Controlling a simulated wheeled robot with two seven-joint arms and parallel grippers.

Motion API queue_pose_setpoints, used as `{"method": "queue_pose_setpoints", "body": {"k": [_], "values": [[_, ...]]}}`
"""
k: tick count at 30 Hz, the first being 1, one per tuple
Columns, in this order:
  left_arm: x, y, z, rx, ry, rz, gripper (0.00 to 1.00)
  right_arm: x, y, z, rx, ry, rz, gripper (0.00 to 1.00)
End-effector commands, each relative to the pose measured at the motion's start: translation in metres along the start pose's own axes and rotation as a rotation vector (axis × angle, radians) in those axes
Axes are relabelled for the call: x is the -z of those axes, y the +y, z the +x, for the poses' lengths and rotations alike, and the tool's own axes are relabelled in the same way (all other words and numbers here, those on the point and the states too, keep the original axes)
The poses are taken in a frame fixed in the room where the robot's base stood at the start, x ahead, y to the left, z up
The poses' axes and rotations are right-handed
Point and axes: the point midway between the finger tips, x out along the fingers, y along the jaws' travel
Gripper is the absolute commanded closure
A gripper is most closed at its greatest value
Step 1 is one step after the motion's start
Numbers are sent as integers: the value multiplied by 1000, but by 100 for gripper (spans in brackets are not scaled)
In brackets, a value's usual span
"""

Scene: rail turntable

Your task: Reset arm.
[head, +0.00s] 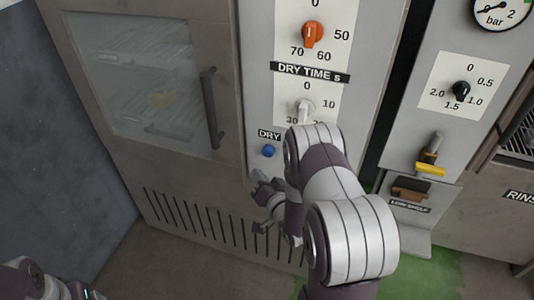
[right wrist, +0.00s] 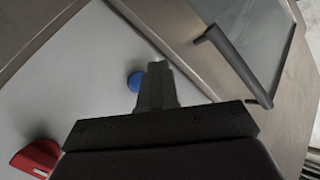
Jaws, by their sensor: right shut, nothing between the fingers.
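My right arm reaches in from the lower right in the head view. Its gripper (head: 258,178) is in front of the grey control panel, a little below the blue DRY button (head: 268,151). In the right wrist view the fingers (right wrist: 157,68) are shut and empty. The blue button (right wrist: 135,81) shows just left of the fingertips there; I cannot tell whether they touch it. A piece of my left arm shows at the bottom left of the head view; its gripper is out of sight.
A cabinet door with a window and dark handle (head: 211,108) is to the left. Above are an orange knob (head: 312,34) and a white DRY TIME knob (head: 304,110). A red part (right wrist: 36,158) shows at the wrist view's lower left.

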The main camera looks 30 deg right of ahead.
Motion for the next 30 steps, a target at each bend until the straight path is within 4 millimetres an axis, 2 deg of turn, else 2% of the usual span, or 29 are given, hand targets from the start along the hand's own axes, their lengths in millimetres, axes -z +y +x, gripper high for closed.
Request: {"method": "queue_pose_setpoints", "body": {"k": [11, 13, 14, 16, 18, 19, 20, 22, 24, 27, 29, 30], "values": [[0, 0, 0, 0, 0, 0, 23, 0, 0, 0, 0, 0, -6, 100], [0, 0, 0, 0, 0, 0, 23, -9, 7, 0, -34, -45, -44, 100], [0, 0, 0, 0, 0, 0, 23, -18, 14, -2, -68, -89, -66, 100], [0, 0, 0, 0, 0, 0, 23, -50, 40, -18, -197, -260, -127, 100], [0, 0, -2, 0, 0, 0, 23, -68, 59, -41, -345, -492, -217, 100], [0, 0, -3, 0, 0, 0, 23, -71, 60, -54, -398, -603, -257, 100], [1, 0, -5, 0, 0, 0, 23, -71, 56, -68, -440, -715, -299, 100], [1, 0, -10, 0, 0, 0, 23, -64, 34, -109, -504, -967, -379, 100], [2, 0, -16, 0, 0, 0, 23, -49, -4, -152, -518, -1186, -445, 100], [3, 0, -23, 0, 0, 0, 23, -26, -59, -201, -481, -1365, -512, 100], [3, 0, -26, 0, 0, 0, 23, -14, -85, -211, -444, -1372, -543, 100], [3, 0, -27, 0, 0, 0, 23, -8, -99, -208, -410, -1336, -567, 100]]}}
